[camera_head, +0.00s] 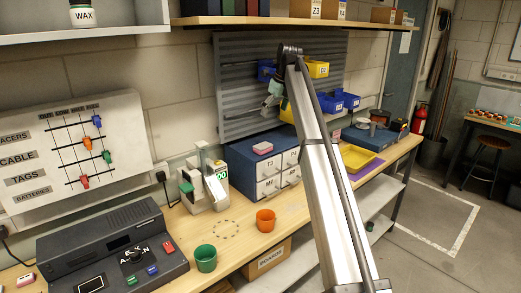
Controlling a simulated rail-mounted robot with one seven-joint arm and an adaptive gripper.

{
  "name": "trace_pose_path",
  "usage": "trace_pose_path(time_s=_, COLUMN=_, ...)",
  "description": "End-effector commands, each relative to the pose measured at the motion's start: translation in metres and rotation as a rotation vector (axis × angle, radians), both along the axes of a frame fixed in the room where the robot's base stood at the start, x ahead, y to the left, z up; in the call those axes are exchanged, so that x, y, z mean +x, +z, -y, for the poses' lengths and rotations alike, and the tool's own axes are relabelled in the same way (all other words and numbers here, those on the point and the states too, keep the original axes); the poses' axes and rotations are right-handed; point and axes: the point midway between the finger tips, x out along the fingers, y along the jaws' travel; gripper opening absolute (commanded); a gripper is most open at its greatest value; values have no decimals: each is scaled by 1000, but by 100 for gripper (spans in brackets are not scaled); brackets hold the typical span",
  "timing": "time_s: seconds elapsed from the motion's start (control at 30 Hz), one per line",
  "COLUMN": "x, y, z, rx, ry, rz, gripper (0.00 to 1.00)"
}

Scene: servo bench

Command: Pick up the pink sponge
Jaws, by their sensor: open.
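A pink block that looks like the sponge (263,148) lies on top of the dark blue drawer cabinet (240,161), near the middle of the bench. A smaller pink and white block (25,280) lies on the bench at the lower left. My gripper (267,108) hangs from the far end of my arm, in front of the grey slatted panel. It appears above the cabinet top and apart from the pink sponge. It is small in the picture and partly blends with the panel, but it is open, and I see nothing in it.
Blue and yellow bins (318,68) hang close to my gripper on the panel (232,90). An orange cup (265,220) and a green cup (205,258) stand on the bench. My arm hides part of the bench right of the cabinet. A yellow tray (356,158) lies beyond.

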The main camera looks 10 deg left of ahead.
Motion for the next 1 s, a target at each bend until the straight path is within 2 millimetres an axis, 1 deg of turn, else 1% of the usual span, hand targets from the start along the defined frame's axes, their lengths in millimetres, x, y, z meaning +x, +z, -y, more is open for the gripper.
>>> trace_pose_path(time_s=0.03, x=0, y=5, z=-4, rx=4, ry=-7, rz=-2, gripper=100)
trace_pose_path(time_s=0.07, x=0, y=5, z=-5, rx=6, ry=-10, rz=-3, gripper=100)
trace_pose_path(time_s=0.17, x=0, y=-4, z=-8, rx=8, ry=-14, rz=-5, gripper=100)
trace_pose_path(time_s=0.27, x=3, y=-20, z=-12, rx=7, ry=-13, rz=-6, gripper=100)
trace_pose_path(time_s=0.6, x=16, y=-83, z=-26, rx=7, ry=-12, rz=-4, gripper=100)
trace_pose_path(time_s=0.7, x=19, y=-96, z=-29, rx=7, ry=-12, rz=-3, gripper=100)
trace_pose_path(time_s=0.8, x=21, y=-104, z=-31, rx=7, ry=-12, rz=-3, gripper=100)
trace_pose_path(time_s=1.0, x=22, y=-111, z=-33, rx=7, ry=-12, rz=-3, gripper=100)
